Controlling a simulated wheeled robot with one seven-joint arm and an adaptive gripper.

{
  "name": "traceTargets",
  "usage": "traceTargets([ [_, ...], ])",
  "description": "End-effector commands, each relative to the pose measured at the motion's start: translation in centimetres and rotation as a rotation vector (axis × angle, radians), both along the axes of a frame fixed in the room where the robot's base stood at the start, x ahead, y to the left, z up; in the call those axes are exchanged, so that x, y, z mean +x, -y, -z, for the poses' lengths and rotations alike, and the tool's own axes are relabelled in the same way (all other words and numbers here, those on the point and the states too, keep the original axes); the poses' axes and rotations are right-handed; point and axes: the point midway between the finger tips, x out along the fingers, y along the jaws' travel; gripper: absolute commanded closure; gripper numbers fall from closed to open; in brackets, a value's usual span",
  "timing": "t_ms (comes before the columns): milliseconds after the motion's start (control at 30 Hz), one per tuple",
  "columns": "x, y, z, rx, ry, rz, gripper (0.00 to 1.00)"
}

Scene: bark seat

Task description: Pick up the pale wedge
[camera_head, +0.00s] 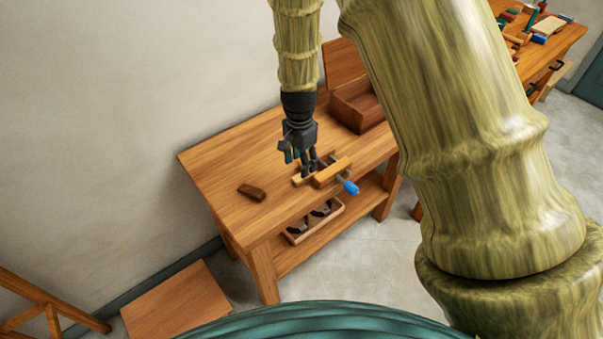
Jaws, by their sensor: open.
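My gripper (311,167) points down over the wooden bench (225,160), with its dark fingers apart. Its fingertips are close above or beside a wooden clamp-like tool (333,172) with a blue handle. A small light wooden piece (298,180) shows just left of the fingertips; it may be the pale wedge or part of the clamp, I cannot tell. My fingers partly hide this spot, and whether they touch anything is unclear. A dark brown wedge-shaped block (252,192) lies apart on the left of the bench top.
An open wooden box (357,106) with a raised lid stands at the bench's back right. A tray (316,222) with dark tools sits on the lower shelf. Another bench (556,45) with many items is at the upper right. The bench top's left part is mostly clear.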

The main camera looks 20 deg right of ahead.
Motion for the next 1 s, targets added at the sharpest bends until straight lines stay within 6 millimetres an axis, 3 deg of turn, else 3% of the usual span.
traceTargets([
  [167, 0.8, -0.1, -1.2, 0.013, 0.002, 0.050, 0.48],
  [600, 0.7, 0.3, 3.3, 0.014, 0.000, 0.057, 0.48],
  [1000, 0.9, 0.0, 5.2, 0.013, -0.001, 0.053, 0.48],
])
